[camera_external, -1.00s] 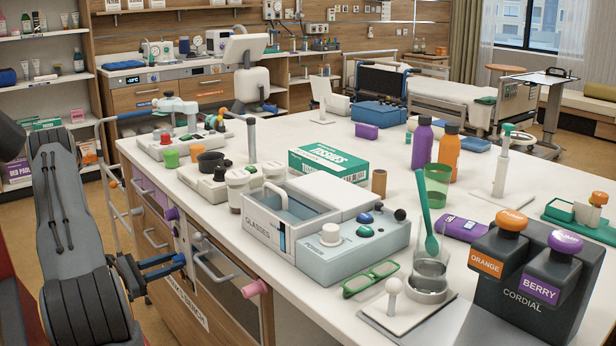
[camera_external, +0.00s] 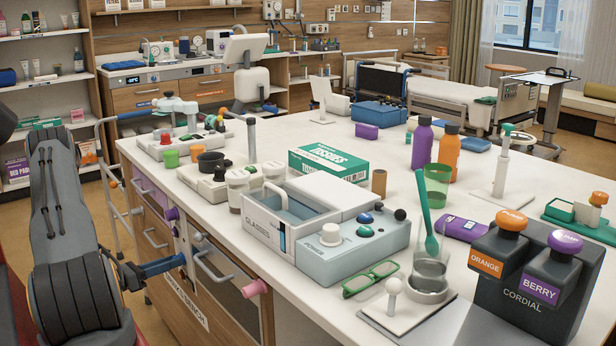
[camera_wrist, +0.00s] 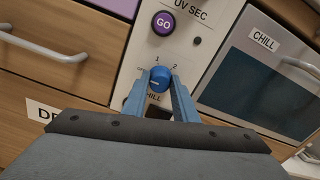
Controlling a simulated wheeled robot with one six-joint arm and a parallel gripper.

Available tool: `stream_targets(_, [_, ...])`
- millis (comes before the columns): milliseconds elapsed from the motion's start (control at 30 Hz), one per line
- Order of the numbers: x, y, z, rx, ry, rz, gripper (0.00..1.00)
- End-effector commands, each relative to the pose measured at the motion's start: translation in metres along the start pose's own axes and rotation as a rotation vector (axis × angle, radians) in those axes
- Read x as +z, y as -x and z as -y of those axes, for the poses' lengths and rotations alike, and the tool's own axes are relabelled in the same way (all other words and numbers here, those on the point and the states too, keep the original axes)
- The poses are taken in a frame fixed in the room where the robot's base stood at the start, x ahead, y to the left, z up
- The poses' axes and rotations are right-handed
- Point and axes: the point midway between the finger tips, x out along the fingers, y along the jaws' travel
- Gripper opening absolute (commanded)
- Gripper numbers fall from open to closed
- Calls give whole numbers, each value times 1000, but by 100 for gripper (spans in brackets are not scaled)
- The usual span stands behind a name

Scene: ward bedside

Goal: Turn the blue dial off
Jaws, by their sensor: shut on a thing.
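The blue dial (camera_wrist: 159,79) is on a pale panel on the front of the counter, with the marks 1 and 2 above it and a partly hidden label below it. A pale line on the dial runs across its face. In the wrist view my gripper (camera_wrist: 162,84) has its two blue fingers on either side of the dial, shut on it. In the external view my gripper (camera_external: 184,262) reaches from the left to the counter front, and the dial cannot be made out there.
A purple GO button (camera_wrist: 163,22) sits above the dial. A dark-windowed door marked CHILL (camera_wrist: 255,75) is to its right, and wooden drawers with a bar handle (camera_wrist: 45,47) are to its left. A pink knob (camera_external: 255,288) sticks out of the counter front.

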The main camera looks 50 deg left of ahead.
Motion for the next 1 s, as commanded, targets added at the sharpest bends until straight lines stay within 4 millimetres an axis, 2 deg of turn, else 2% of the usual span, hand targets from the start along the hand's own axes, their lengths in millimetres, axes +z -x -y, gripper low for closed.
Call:
stream_targets(367, [0, 0, 0, 1, 3, 1, 3])
stream_targets(400, [0, 0, 0, 1, 3, 1, 27])
stream_targets(500, [0, 0, 0, 1, 3, 1, 44])
stream_targets(833, [0, 2, 0, 1, 4, 1, 44])
stream_targets(1000, [0, 21, -1, 4, 4, 1, 44])
